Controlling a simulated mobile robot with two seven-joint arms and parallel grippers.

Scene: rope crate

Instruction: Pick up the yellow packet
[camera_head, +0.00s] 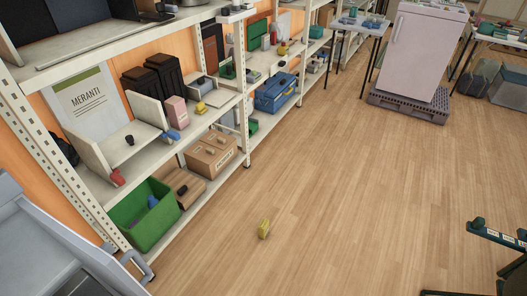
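A small yellow packet (264,229) lies on the wooden floor near the lower middle of the head view, apart from the shelves. Another small yellow object (201,108) sits on the middle shelf beside a pink box, and a further yellow one (282,48) sits on the shelf farther back; both are too small to identify surely. Neither of my grippers shows in the head view.
A white shelf rack (112,202) runs along the left. Its lower shelf holds a green crate (147,222) and cardboard boxes (211,154). A pink fridge-like cabinet (422,52) stands on a dark pallet (408,104) at the back right. The floor (350,190) around the packet is clear.

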